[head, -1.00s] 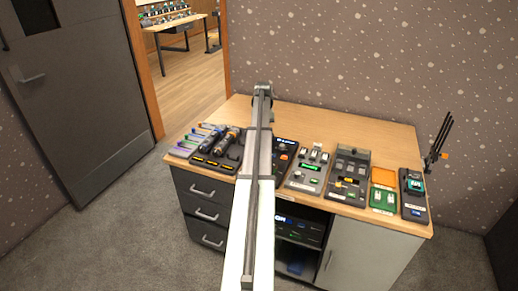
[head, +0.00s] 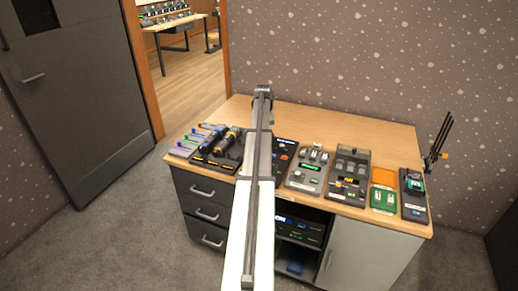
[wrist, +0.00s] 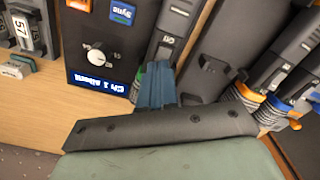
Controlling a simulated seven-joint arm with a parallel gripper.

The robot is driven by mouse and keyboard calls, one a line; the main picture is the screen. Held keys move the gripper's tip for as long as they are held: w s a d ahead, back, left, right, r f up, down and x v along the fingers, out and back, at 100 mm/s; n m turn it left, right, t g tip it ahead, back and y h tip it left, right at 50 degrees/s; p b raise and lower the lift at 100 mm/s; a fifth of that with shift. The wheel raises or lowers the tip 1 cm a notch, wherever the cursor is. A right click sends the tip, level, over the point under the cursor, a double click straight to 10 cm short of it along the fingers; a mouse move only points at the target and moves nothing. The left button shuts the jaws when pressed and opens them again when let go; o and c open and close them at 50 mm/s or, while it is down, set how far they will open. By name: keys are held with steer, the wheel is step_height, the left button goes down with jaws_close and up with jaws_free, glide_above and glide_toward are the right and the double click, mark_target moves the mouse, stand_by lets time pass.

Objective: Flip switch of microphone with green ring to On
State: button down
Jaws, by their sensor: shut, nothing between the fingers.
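In the wrist view my gripper (wrist: 157,86) is shut, its blue fingers together. They lie over the lower end of a dark grey microphone (wrist: 175,30). A patch of green (wrist: 138,76) shows just left of the fingers, probably this microphone's green ring; the rest is hidden. I cannot tell whether the fingers touch it, nor which way its switch is set. To the right lie microphones with an orange ring (wrist: 250,96) and a blue ring (wrist: 279,104). In the head view two microphones (head: 224,143) show left of my arm, which hides my gripper.
A black panel with a white knob (wrist: 96,57) is left of the fingers in the wrist view. Several control boxes, including a fader unit (head: 349,172), line the desk's front to the right. The desk's back strip (head: 350,130) is clear.

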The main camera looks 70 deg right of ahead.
steer(key=shift+f, duration=0.35)
stand_by(0.4)
steer(key=shift+r, duration=3.5)
